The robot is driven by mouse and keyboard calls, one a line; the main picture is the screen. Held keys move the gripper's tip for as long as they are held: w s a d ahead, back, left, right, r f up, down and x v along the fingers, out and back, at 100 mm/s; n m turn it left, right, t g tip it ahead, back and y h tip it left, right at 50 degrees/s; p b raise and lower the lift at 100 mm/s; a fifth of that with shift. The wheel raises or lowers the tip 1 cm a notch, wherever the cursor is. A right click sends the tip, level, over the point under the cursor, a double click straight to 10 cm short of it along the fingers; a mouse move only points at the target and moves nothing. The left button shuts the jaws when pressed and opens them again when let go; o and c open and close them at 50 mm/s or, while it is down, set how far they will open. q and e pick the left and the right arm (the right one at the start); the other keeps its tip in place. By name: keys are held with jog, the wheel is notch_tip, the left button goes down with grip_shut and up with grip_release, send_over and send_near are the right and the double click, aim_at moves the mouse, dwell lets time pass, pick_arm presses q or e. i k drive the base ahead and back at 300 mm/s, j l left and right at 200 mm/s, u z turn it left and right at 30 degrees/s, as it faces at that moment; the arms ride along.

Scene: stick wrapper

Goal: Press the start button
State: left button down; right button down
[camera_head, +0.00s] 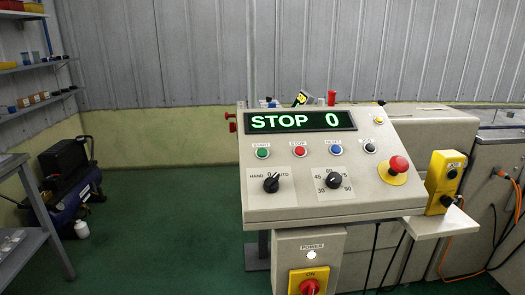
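The control panel (350,203) is a sloped beige console in the middle of the head view. The start button (262,152) is the small green round button at the left of the button row, under a small label. A lit display (300,121) above the row reads "STOP 0" in green. Neither of my grippers shows in this view, and nothing covers the green button.
A red button (299,151) and a blue button (335,149) sit to its right. Below is a selector knob (271,183). A red emergency stop (398,164) and yellow box (444,182) stand right. Shelving is at left; green floor (160,220) is open.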

aim_at(261, 152)
jog(key=i+j+z, duration=0.1)
jog(key=j+z, duration=0.25)
jog(key=j, duration=0.25)
jog(key=j+z, duration=0.4)
jog(key=j, duration=0.2)
jog(key=j+z, duration=0.35)
jog(key=j, duration=0.25)
